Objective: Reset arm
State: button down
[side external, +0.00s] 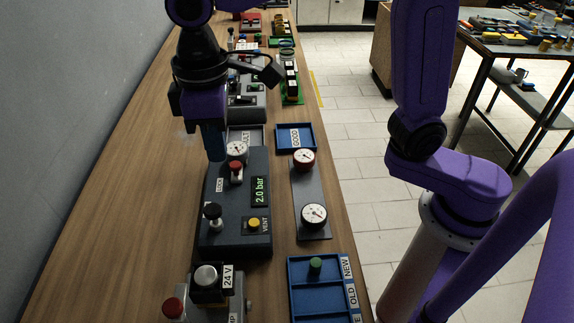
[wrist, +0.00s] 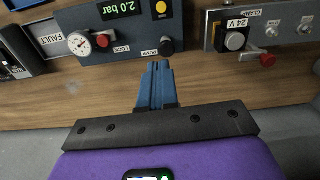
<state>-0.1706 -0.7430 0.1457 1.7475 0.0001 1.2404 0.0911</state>
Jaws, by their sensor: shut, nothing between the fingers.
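My gripper (side external: 217,156) is shut and empty, its blue fingers pressed together and pointing down. It hangs beside the dark boiler panel (side external: 238,239), near its gauge (side external: 237,151) and red lock knob (side external: 236,167). In the wrist view my fingertips (wrist: 157,66) show just below the black pump knob (wrist: 166,46), with bare wood to both sides. The panel's display (side external: 260,191) reads 2.0 bar. A yellow vent button (side external: 254,223) and the black pump knob (side external: 213,211) sit at its near end.
A 24 V box (side external: 206,278) stands nearer the camera. The wooden bench (side external: 118,185) is clear on the left, beside the wall.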

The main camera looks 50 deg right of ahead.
jog(key=s+d+f+n, duration=0.1)
jog(key=s+d+f, duration=0.2)
jog(key=s+d, duration=0.5)
jog(key=s+d+f+n, duration=0.2)
jog(key=s+d+f, duration=0.2)
jog(key=s+d, duration=0.5)
jog(key=d, duration=0.6)
jog(key=shift+s+d+f, duration=0.15)
jog(key=shift+d+f, duration=0.05)
jog(key=shift+f, duration=0.05)
